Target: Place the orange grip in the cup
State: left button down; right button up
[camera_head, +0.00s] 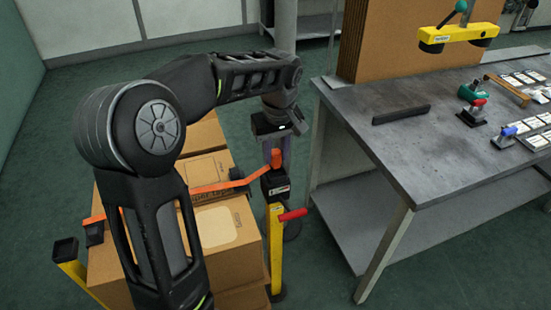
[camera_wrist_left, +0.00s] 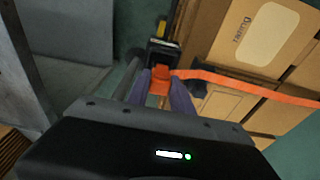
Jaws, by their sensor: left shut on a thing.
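My left gripper (camera_head: 277,164) points down beside the strapped boxes, its fingers shut on the orange grip (camera_head: 277,154). In the left wrist view the orange grip (camera_wrist_left: 160,82) sits between the two fingertips (camera_wrist_left: 161,76). An orange strap (camera_head: 215,187) runs from it across the boxes. A black cup (camera_head: 274,186) with a pale label tops the nearer yellow post (camera_head: 275,245). The cup also shows in the left wrist view (camera_wrist_left: 160,50), just past the grip. The grip appears close above or beside the cup; I cannot tell whether they touch. My right gripper is not in view.
Cardboard boxes (camera_head: 228,222) are stacked left of the post. A red handle (camera_head: 293,214) sticks out of the post. Another yellow post (camera_head: 78,270) with a black top stands at left. A grey workbench (camera_head: 400,150) with tools stands at right, with floor between.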

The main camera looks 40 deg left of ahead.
pick_arm(q)
jog(key=shift+f, duration=1.05)
jog(key=shift+f, duration=0.15)
jog(key=c, duration=1.1)
grip_release()
jog(key=r, duration=0.8)
jog(key=d+r, duration=0.1)
jog(key=r, duration=0.3)
jog(key=shift+s+d+r+p, duration=0.1)
jog(key=shift+s+r+p, duration=0.05)
jog(key=shift+s+p, duration=0.2)
